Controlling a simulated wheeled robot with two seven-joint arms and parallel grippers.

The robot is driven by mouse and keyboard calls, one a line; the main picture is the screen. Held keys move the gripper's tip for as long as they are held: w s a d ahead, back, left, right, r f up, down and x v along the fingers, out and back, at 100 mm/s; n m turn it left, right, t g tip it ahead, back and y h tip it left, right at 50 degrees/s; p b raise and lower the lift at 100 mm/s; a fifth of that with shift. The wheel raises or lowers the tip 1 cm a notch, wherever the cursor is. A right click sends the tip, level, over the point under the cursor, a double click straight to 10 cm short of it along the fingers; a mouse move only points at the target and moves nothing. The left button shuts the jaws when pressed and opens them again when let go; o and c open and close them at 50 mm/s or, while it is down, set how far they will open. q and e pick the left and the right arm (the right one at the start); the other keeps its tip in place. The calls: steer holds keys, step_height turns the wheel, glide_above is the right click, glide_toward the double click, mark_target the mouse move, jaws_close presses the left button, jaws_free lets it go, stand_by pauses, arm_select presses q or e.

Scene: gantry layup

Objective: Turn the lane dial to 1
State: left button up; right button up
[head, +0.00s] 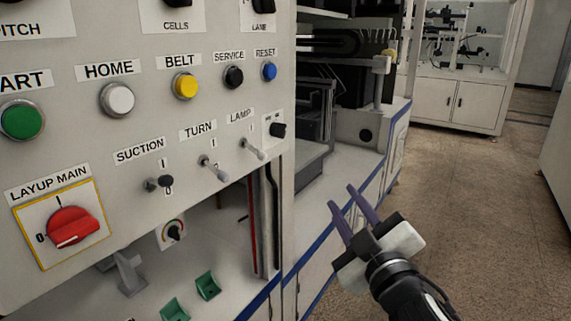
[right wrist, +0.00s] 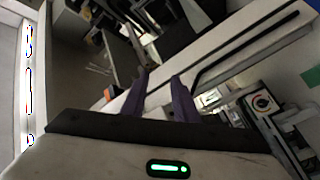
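The lane dial (head: 262,5) is a black knob at the top edge of the head view, above a label that seems to read LANE. Its upper part is cut off, so its setting cannot be read. My right gripper (head: 344,196) has two purple fingers, apart and empty. It is in front of the machine, to the right of and below the panel, well away from the dial. The fingers also show in the right wrist view (right wrist: 161,76), with nothing between them. My left gripper is not in view.
The grey panel carries green, white, yellow, black and blue buttons, toggle switches (head: 213,169), a small black knob (head: 278,130) and a red main switch (head: 73,227). A blue-edged bench (head: 345,165) lies behind my gripper. Open floor (head: 480,220) is at right.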

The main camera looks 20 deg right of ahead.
step_height(320, 180, up, 12)
steer(key=a+n+t+y, duration=0.2)
steer(key=n+t+y, duration=0.1)
steer(key=n+t, duration=0.1)
steer(key=s+a+r+n+g+y, duration=0.35)
steer(key=r+n+y, duration=0.3)
steer(key=n, duration=0.45)
steer(key=s+a+r+n+g+y, duration=0.2)
steer(key=a+r+n+g+y, duration=0.3)
steer(key=n+y, duration=0.4)
steer(key=s+a+r+n+g+y, duration=0.2)
steer(key=a+r+n+g+y, duration=0.15)
steer(key=r+n+y, duration=0.6)
steer(key=n+t+h, duration=0.3)
steer(key=n+h, duration=0.3)
steer(key=h, duration=0.9)
glide_toward(266, 1)
steer(key=p+x, duration=0.1)
steer(key=x, duration=0.6)
steer(key=shift+w+r, duration=0.15)
steer(key=shift+w, duration=0.05)
steer(key=shift+d, duration=0.15)
jaws_close()
